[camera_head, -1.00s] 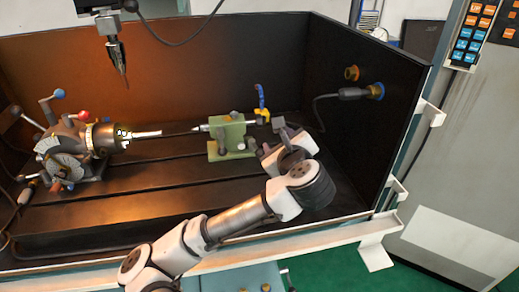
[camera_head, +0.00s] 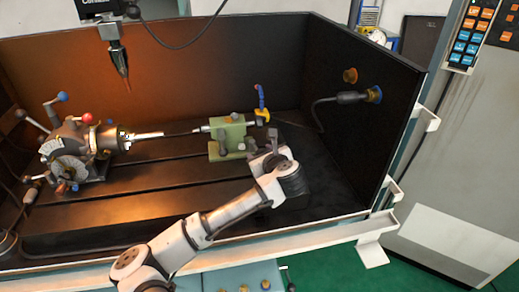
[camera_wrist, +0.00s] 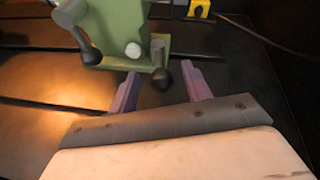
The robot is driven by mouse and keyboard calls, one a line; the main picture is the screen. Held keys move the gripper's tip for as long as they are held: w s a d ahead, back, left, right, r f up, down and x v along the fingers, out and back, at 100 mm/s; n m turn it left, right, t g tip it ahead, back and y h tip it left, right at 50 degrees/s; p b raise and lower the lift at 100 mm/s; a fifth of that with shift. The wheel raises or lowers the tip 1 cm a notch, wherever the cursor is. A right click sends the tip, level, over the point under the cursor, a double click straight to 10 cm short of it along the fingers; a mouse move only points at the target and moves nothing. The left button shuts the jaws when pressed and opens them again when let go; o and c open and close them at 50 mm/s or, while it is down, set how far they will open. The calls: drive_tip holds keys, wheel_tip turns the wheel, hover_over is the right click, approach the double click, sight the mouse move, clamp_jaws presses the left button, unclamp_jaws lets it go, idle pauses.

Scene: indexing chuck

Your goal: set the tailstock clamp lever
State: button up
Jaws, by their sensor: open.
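The green tailstock (camera_head: 228,137) stands on the slotted bed, and its lower part fills the top of the wrist view (camera_wrist: 122,22). A short lever with a dark knob (camera_wrist: 162,78) points down from its base, between my fingers in the picture. A second grey lever with a dark end (camera_wrist: 78,32) slants at its left, with a small pale ball (camera_wrist: 133,50) between them. Which one is the clamp lever I cannot tell. My gripper (camera_wrist: 160,84) is open, its two purple fingers apart on either side of the dark knob. No contact is visible. In the head view my gripper (camera_head: 268,153) is right of the tailstock.
The indexing chuck (camera_head: 85,145) with several ball-ended levers stands at the left of the bed. A pointed tool (camera_head: 120,62) hangs above. A yellow and blue fitting (camera_head: 262,106) stands behind the tailstock. The dark right wall (camera_head: 365,110) carries a cable plug.

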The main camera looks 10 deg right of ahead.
drive_tip(key=shift+x, duration=0.75)
clamp_jaws()
